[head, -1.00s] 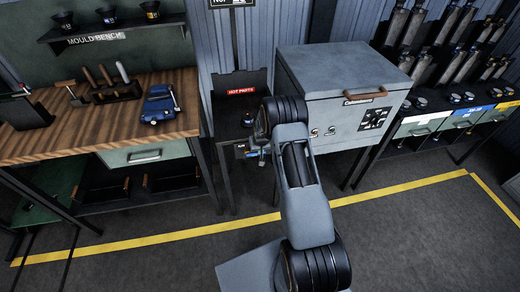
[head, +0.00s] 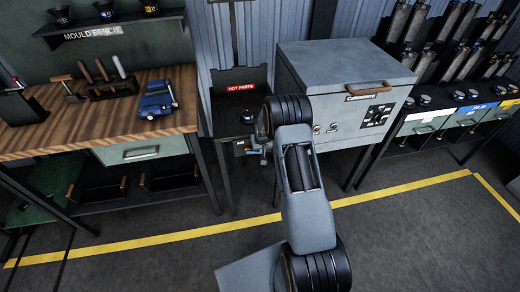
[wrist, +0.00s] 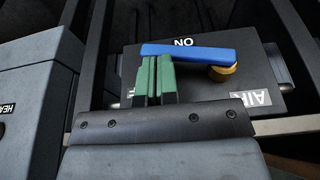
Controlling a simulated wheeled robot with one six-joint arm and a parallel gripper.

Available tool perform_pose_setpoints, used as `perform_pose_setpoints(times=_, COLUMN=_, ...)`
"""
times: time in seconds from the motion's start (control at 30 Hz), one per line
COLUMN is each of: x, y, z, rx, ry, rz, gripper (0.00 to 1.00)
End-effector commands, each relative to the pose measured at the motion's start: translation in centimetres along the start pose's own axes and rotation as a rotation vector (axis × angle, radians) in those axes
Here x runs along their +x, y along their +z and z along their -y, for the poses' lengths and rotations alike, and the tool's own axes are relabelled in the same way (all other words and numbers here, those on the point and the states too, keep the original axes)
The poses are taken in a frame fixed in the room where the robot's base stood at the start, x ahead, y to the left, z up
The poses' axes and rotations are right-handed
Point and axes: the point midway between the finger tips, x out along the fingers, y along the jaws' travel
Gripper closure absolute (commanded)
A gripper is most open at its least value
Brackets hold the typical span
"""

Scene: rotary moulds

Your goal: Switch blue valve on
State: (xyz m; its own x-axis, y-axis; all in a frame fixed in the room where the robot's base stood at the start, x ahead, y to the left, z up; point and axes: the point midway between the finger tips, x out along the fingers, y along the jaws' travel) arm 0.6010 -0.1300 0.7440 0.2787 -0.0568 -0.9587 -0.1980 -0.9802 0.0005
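The blue valve handle (wrist: 195,52) lies crosswise in the wrist view, close below a white label that reads upside down as ON. Its brass pivot (wrist: 222,70) is under its right part, on a dark panel (wrist: 205,98) marked AIR. My gripper (wrist: 156,62) has its green fingers nearly together, with nothing seen between them. The fingertips are at the near side of the handle's left part; I cannot tell whether they touch it. Another label is mostly hidden behind the fingers. In the head view my arm largely covers the valve.
A grey oven-like box (head: 345,90) stands right of the valve. The black hot parts stand (head: 228,108) is behind it. The floor inside the yellow line (head: 130,243) is clear.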

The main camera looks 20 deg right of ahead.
Motion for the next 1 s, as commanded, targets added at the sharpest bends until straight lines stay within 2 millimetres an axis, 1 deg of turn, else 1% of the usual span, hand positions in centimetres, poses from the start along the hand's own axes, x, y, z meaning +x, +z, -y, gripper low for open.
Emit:
perform_pose_setpoints(times=0.03, x=0.7, y=0.2, z=-0.1, rx=0.001, ry=0.000, rz=-0.001, gripper=1.00)
perform_pose_setpoints(times=0.3, x=1.5, y=0.4, z=-0.3, rx=0.001, ry=0.000, rz=0.000, gripper=1.00)
perform_pose_setpoints(times=1.0, x=1.7, y=0.5, z=-0.3, rx=0.001, ry=0.000, rz=0.001, gripper=1.00)
